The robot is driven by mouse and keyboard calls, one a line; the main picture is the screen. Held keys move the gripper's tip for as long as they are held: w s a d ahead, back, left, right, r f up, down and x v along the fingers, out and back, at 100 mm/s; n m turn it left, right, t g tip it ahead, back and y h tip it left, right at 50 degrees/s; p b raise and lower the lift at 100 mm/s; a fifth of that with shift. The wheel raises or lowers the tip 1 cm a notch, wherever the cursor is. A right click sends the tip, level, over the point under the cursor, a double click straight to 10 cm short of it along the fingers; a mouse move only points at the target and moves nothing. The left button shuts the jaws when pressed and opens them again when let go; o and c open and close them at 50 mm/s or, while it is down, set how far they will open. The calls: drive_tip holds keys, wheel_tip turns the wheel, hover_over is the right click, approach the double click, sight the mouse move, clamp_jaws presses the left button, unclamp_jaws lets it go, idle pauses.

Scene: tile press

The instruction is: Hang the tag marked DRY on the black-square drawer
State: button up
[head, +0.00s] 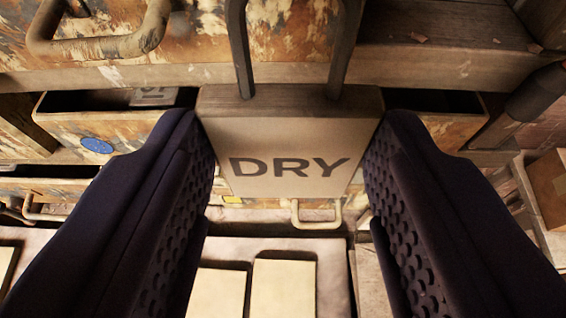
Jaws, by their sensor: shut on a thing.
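The tag marked DRY (290,135) is a pale block with dark letters and a dark metal loop (240,50) rising from its top. My gripper (290,170) is shut on the tag, one dark ridged finger against each side. The tag hangs between the fingers in front of the drawers. No black square shows; the tag and fingers hide part of the drawer fronts.
A worn drawer (60,125) with a blue oval mark stands open behind the tag, with a grey lettered piece (153,96) inside. A drawer handle (100,45) is at upper left, another handle (316,222) below the tag. Pale tiles (283,285) lie at the bottom.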

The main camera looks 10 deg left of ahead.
drive_tip(key=shift+w+a+f+p, duration=0.15)
drive_tip(key=shift+w+p, duration=0.15)
drive_tip(key=shift+w, duration=0.4)
drive_tip(key=shift+w+a+r+p, duration=0.1)
drive_tip(key=shift+w+p, duration=0.2)
drive_tip(key=shift+w, duration=0.35)
drive_tip(key=shift+w+a+f+p, duration=0.15)
drive_tip(key=shift+w+p, duration=0.15)
drive_tip(key=shift+w, duration=0.4)
drive_tip(key=shift+w+a+f+b, duration=0.1)
drive_tip(key=shift+w+f+b, duration=0.5)
drive_tip(key=shift+b, duration=0.5)
drive_tip(key=shift+r, duration=0.1)
drive_tip(key=o, duration=1.1)
